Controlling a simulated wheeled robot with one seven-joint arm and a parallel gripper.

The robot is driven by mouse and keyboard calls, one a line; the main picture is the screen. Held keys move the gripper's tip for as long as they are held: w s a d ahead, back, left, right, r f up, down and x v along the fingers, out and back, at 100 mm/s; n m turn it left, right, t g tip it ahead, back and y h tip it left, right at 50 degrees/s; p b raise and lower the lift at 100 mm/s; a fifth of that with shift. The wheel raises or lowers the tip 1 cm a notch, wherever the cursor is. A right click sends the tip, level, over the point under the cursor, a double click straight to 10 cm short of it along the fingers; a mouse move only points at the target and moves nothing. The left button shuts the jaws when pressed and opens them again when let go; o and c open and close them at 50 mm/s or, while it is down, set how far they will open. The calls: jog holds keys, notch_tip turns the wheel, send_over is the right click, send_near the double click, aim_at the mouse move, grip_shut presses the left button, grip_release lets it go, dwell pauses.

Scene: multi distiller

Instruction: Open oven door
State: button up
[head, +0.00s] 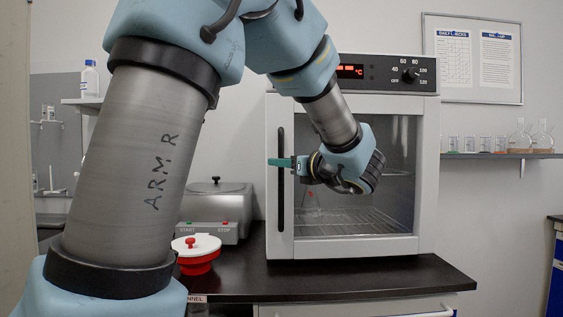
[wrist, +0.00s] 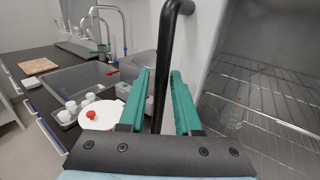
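The oven (head: 352,248) stands on the dark counter, with a white front frame, a glass window and wire racks visible behind it. Its door looks closed, though I cannot tell whether it is slightly ajar. A black vertical bar handle (head: 281,205) is on the left side of the door. My gripper (head: 281,162) reaches the handle from the right at its upper half. In the wrist view, the handle (wrist: 166,50) runs between the two teal fingers of my gripper (wrist: 160,75). A gap shows on the left of the handle, so the fingers are open around it.
A grey lidded bath (head: 215,205) and a red container with a white lid (head: 197,246) stand left of the oven. Wall shelf glassware (head: 520,138) is at right. The wrist view shows a sink (wrist: 75,88) and white cups (wrist: 71,107).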

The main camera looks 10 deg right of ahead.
jog(key=shift+w+a, duration=0.15)
jog(key=shift+w, duration=0.1)
grip_shut()
jog(key=shift+a, duration=0.1)
dwell(1.2)
